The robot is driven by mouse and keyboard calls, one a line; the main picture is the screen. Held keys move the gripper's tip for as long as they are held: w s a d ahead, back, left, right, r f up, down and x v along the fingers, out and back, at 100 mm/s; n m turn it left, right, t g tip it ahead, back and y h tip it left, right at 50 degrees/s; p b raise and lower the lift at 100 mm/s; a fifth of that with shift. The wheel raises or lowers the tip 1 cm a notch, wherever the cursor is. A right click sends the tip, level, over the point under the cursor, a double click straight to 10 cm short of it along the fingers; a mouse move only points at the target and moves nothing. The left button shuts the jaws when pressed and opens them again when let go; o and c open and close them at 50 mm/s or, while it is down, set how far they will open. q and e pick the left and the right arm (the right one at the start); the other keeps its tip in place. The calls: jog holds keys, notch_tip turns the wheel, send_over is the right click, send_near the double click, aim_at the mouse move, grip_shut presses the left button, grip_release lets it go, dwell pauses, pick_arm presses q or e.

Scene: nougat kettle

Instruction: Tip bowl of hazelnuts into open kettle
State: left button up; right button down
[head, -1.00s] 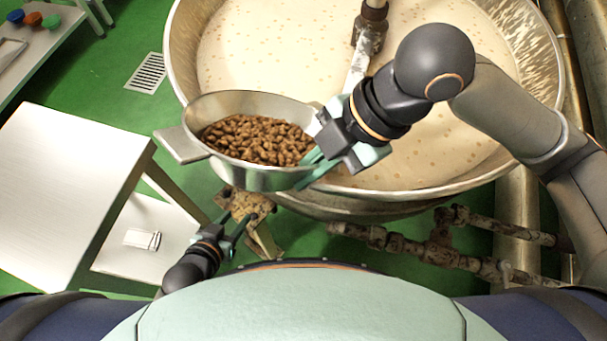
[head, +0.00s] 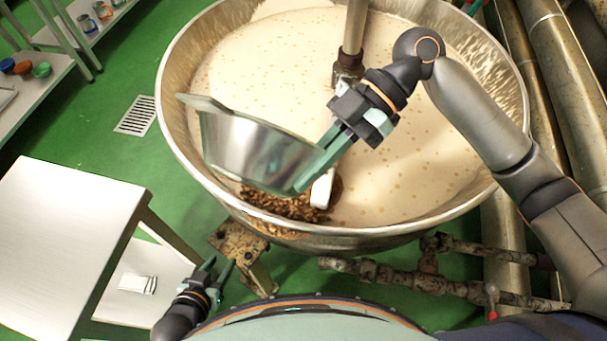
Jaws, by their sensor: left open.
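The steel bowl (head: 255,150) is tilted over the kettle, its underside facing me and its opening turned away from view. My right gripper (head: 308,178) is shut on the bowl at its lower right side. Brown hazelnuts (head: 295,207) lie in a heap on the pale nougat mass below the bowl, near the kettle's front wall. Whether nuts remain in the bowl is hidden. The open kettle (head: 177,135) is wide and round, filled with pale mass. My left gripper (head: 215,273) is open and empty, low in front of the kettle.
A stirrer shaft (head: 354,35) stands in the kettle, close to my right gripper. A white table (head: 65,225) is at the left, with a small white packet (head: 138,284) on its lower shelf. Rusty pipes (head: 440,275) run below the kettle at right.

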jog(key=shift+w+d+r+g+y+p, duration=0.2)
jog(key=shift+w+r+g+y, duration=0.1)
jog(key=shift+w+r, duration=0.15)
jog(key=shift+w+d+r+g+y+p, duration=0.1)
jog(key=shift+w+r+g+y+p, duration=0.1)
jog(key=shift+w+r+g, duration=0.15)
jog(key=shift+w+d+f+m+g, duration=0.1)
jog(key=shift+w+d+m+g, duration=0.05)
jog(key=shift+w+m+g, duration=0.15)
jog(key=shift+w+d+m+g+y+b, duration=0.2)
jog(key=shift+w+d+g+y+b, duration=0.15)
jog(key=shift+w, duration=0.2)
jog(key=shift+w+d+m+g+y+b, duration=0.2)
jog(key=shift+w+d+y+b, duration=0.05)
jog(key=shift+w+y+b, duration=0.25)
pick_arm(q)
jog(key=w+d+f+b, duration=0.1)
jog(key=d+f+b, duration=0.2)
jog(key=f+b, duration=0.2)
jog(key=shift+w+d+m+h+b, duration=0.2)
jog(key=shift+w+m+h+b, duration=0.15)
jog(key=shift+b, duration=0.85)
pick_arm(e)
jog(key=w+d+r+m+g+y, duration=0.1)
jog(key=w+d+m+g+y, duration=0.2)
jog(key=w+y, duration=0.3)
jog(key=shift+w+d+r+m+g, duration=0.15)
jog(key=shift+w+d+m+g, duration=0.3)
jog(key=shift+w+d, duration=0.8)
